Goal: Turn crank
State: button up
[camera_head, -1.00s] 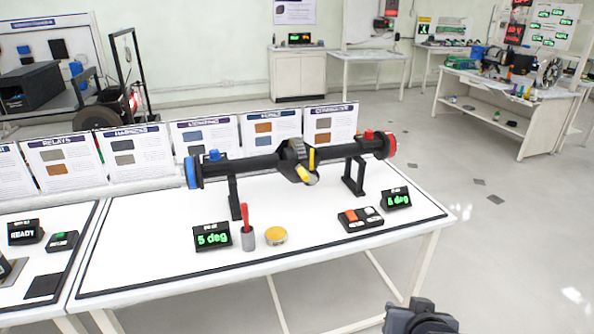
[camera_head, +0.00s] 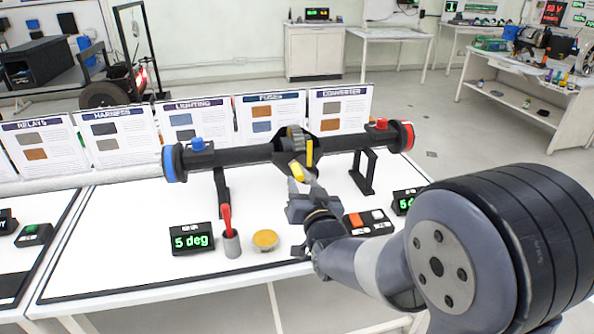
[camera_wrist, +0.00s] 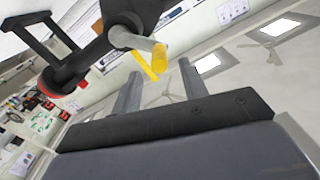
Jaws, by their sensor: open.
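The black axle rig (camera_head: 245,156) lies across two black stands on the white table. It has a blue end disc at left and a red one at right. The crank is at its middle, with a yellow handle (camera_head: 297,171) pointing toward me and a yellow bar above it. My gripper (camera_head: 303,184) is open and empty, just below and in front of the handle. In the wrist view the handle (camera_wrist: 159,57) is ahead of the two fingers (camera_wrist: 158,85), above the gap between them. A gap still shows between fingers and handle.
On the table front are a display reading "5 deg" (camera_head: 192,238), a grey cup with a red tool (camera_head: 231,243), a yellow round button (camera_head: 265,240) and a switch box (camera_head: 369,223). My arm partly hides a second display (camera_head: 406,202). Boards line the back edge.

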aim_at(301, 179)
jog(key=x, duration=0.6)
jog(key=shift+f+p, duration=0.1)
jog(key=shift+p, duration=0.25)
grip_shut()
